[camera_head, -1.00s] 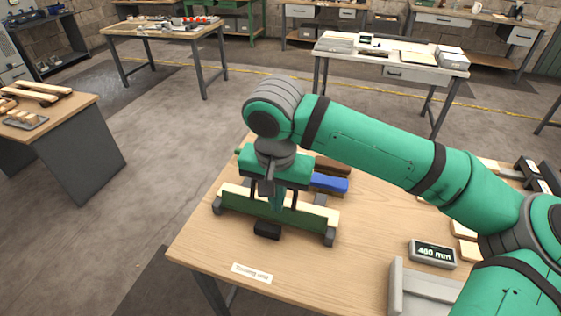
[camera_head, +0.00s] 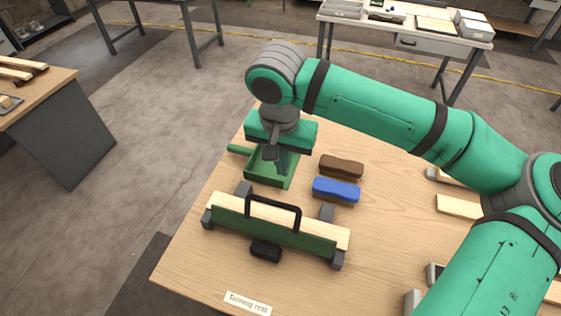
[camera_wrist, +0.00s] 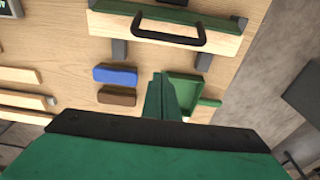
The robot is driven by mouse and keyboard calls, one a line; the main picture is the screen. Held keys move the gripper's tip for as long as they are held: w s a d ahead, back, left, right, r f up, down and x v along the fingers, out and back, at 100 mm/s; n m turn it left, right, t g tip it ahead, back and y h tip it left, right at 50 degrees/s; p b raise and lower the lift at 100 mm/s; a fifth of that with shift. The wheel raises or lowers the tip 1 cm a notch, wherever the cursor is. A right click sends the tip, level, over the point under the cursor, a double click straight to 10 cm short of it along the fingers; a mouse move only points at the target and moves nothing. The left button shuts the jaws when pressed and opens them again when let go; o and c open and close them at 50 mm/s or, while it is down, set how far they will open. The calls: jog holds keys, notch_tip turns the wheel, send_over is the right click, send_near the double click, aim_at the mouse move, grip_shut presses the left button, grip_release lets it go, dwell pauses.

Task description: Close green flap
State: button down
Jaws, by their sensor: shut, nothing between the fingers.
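A dark green flap (camera_head: 228,220) lies along the near side of a wooden board (camera_head: 325,230), held between grey end blocks near the table's left edge. A black arched handle (camera_head: 275,201) rises at the board. In the wrist view, the flap shows at the top as a green strip (camera_wrist: 160,14) with the handle (camera_wrist: 168,40) beside it. My gripper (camera_head: 276,168) is shut and empty. It is behind the board, above a green dustpan-like tray (camera_head: 258,176), apart from flap and handle. My fingers hide part of the tray.
A blue-backed brush (camera_head: 336,190) and a brown one (camera_head: 341,166) lie right of the tray. A small black block (camera_head: 266,251) sits at the flap's near side. A white label (camera_head: 247,303) lies at the front edge.

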notch_tip(320, 180, down, 6)
jog(key=s, duration=0.3)
jog(key=shift+a+f, duration=0.15)
jog(key=shift+a, duration=0.3)
jog(key=shift+w, duration=0.1)
